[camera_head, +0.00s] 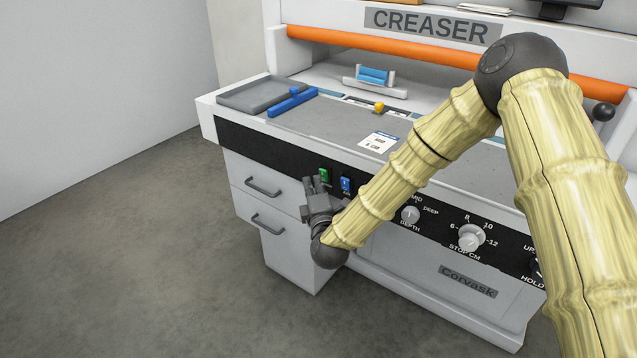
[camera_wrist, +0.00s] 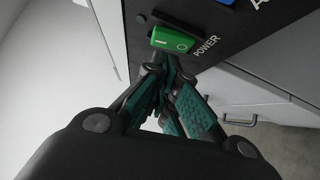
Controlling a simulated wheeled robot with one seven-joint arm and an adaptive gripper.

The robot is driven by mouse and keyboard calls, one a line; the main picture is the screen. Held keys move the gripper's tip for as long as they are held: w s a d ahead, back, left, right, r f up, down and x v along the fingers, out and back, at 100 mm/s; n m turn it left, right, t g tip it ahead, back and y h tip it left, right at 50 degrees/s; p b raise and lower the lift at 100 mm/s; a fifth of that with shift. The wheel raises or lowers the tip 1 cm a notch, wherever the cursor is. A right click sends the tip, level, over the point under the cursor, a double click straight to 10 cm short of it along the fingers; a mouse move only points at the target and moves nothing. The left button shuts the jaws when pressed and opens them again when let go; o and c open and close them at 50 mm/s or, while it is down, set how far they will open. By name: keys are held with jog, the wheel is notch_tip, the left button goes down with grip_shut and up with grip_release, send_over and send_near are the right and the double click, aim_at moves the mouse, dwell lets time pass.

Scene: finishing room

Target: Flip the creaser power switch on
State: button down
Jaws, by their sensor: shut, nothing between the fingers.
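The creaser (camera_head: 330,130) is a white machine with a black front panel. Its power switch (camera_head: 323,175) is a green rocker at the left of the panel, beside a blue switch (camera_head: 346,184). In the wrist view the green switch (camera_wrist: 173,39) shows a circle mark on the end nearest the word POWER; I cannot tell its on or off state for certain. My gripper (camera_head: 313,184) is shut and empty, just in front of and below the switch. In the wrist view its fingertips (camera_wrist: 160,68) are close under the green rocker; whether they touch it is unclear.
Depth (camera_head: 410,215) and stop (camera_head: 471,237) knobs sit right of my gripper on the panel. Drawer handles (camera_head: 263,187) stick out to the left. A grey tray (camera_head: 262,93) and blue bar (camera_head: 292,102) lie on top. The floor at left is free.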

jog(key=shift+w+r+p, duration=0.1)
jog(key=shift+r+p, duration=0.1)
jog(key=shift+p, duration=0.1)
jog(key=shift+w+d+r+m+g+p, duration=0.35)
jog(key=shift+d+m+p, duration=0.2)
jog(key=shift+p, duration=0.2)
jog(key=shift+s, duration=0.15)
jog(key=s+r, duration=0.2)
jog(key=s, duration=1.1)
jog(key=shift+a, duration=0.2)
jog(key=shift+r, duration=0.1)
